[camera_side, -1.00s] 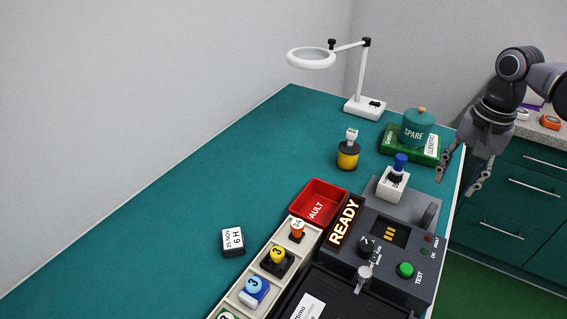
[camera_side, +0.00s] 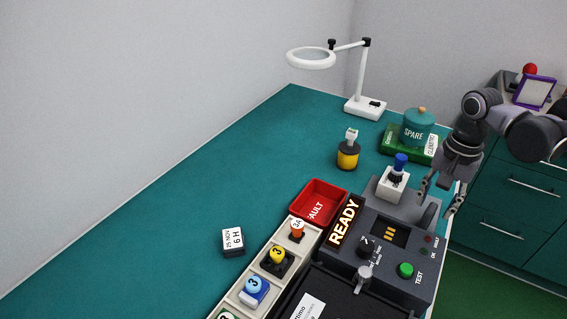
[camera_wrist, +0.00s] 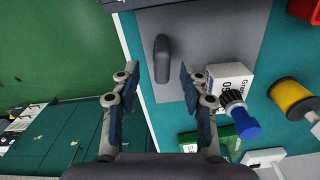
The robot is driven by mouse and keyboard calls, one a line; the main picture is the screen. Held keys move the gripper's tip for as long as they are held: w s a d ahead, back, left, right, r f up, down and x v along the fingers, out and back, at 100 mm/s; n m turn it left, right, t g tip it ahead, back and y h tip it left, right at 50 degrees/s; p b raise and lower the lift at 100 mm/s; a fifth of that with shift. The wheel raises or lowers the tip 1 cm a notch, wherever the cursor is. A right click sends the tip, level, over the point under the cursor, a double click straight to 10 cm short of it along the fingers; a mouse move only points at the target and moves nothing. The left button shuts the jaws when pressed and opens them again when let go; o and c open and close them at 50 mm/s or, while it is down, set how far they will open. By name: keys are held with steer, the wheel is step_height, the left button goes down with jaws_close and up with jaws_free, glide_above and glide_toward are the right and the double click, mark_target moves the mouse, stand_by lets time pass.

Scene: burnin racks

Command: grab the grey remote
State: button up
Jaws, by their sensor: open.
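The grey remote (camera_wrist: 162,58) is a dark grey, rounded, elongated thing on a lighter grey plate (camera_wrist: 205,35) in the wrist view. In the side view the remote (camera_side: 430,215) shows on the plate's right part, behind the dark test unit. My gripper (camera_wrist: 158,84) is open and empty, and its fingertips lie either side of the remote's near end in the wrist view. In the side view my gripper (camera_side: 438,202) is pointing down just above and behind the remote, at the table's right edge. The gap in height cannot be told exactly.
A white block with a blue-topped plunger (camera_side: 393,182) stands on the plate, close beside my right finger in the wrist view. The test unit (camera_side: 385,245) is in front. A yellow-black stamp (camera_side: 347,156), red tray (camera_side: 312,205) and green book (camera_side: 394,143) are nearby.

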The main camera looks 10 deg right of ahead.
mark_target(433, 207)
steer(key=shift+w+f, duration=0.1)
steer(key=shift+f, duration=1.55)
steer(key=shift+c, duration=0.4)
jaws_close()
steer(key=shift+r, duration=0.1)
